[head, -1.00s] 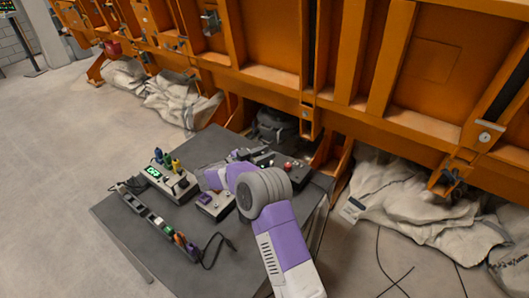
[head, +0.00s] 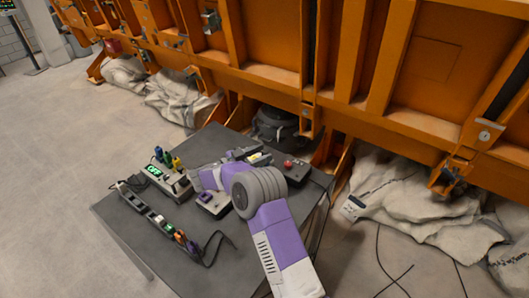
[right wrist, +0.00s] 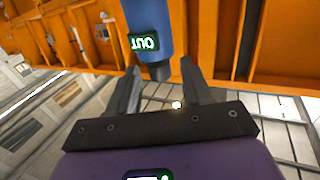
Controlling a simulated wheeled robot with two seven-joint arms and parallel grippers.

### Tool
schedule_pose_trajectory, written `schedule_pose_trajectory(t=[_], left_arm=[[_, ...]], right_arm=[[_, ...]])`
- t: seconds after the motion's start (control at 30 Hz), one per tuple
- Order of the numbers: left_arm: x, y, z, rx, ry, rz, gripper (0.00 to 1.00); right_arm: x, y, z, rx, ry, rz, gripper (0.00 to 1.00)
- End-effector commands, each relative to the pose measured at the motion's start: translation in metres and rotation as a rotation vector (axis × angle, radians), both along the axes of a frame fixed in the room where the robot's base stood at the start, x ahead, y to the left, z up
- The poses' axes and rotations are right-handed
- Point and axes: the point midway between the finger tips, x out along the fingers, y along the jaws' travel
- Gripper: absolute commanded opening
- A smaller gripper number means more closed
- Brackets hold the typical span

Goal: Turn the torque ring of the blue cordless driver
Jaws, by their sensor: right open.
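The blue driver (head: 158,153) stands upright beside a green and a yellow one at the grey station (head: 168,180) with a lit green display. My right gripper (head: 192,178) is at the right side of this station, its fingertips hard to make out there. In the right wrist view the blue driver (right wrist: 149,30) comes down from the top edge, with a small lit display on it. Its dark end lies between the two spread fingers of my right gripper (right wrist: 160,70), with gaps on both sides. I cannot make out the torque ring. My left gripper is not in view.
A long strip (head: 158,220) with several coloured items lies along the table's left side, with a black cable. A box with a red button (head: 291,168) sits at the back right. The dark table's (head: 140,245) front left is bare. An orange steel frame (head: 250,85) stands behind.

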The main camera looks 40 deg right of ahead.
Motion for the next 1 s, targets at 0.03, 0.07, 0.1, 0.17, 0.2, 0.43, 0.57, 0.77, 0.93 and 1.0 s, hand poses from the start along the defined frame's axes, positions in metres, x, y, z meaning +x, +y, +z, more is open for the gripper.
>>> schedule_pose_trajectory(t=[0.03, 0.07, 0.1, 0.17, 0.2, 0.43, 0.57, 0.77, 0.93, 1.0], left_arm=[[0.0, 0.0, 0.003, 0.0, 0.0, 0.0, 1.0], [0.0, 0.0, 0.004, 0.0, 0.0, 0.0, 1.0], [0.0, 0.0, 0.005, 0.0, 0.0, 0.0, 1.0], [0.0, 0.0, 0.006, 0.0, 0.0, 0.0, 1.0], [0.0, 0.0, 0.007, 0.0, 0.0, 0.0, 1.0], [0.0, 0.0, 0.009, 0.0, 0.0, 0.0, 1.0], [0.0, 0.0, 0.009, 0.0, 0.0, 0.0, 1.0], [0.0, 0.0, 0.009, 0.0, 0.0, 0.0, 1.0], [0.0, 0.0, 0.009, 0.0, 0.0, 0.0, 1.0], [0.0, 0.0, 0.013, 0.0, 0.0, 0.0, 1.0]], right_arm=[[0.002, 0.011, 0.001, 0.001, 0.001, 0.005, 0.49], [0.003, 0.016, 0.001, 0.001, 0.001, 0.005, 0.49], [0.004, 0.023, 0.001, 0.001, 0.001, 0.004, 0.49], [0.005, 0.033, 0.001, 0.0, 0.001, 0.004, 0.49], [0.006, 0.039, 0.001, 0.001, 0.002, 0.003, 0.49], [0.007, 0.056, 0.0, 0.0, 0.0, 0.001, 0.49], [0.007, 0.057, 0.0, 0.0, 0.0, 0.0, 0.49], [0.007, 0.056, 0.0, 0.0, 0.0, 0.0, 0.49], [0.007, 0.056, 0.001, 0.0, 0.0, 0.0, 0.49], [0.007, 0.056, 0.005, 0.0, 0.0, 0.0, 0.49]])
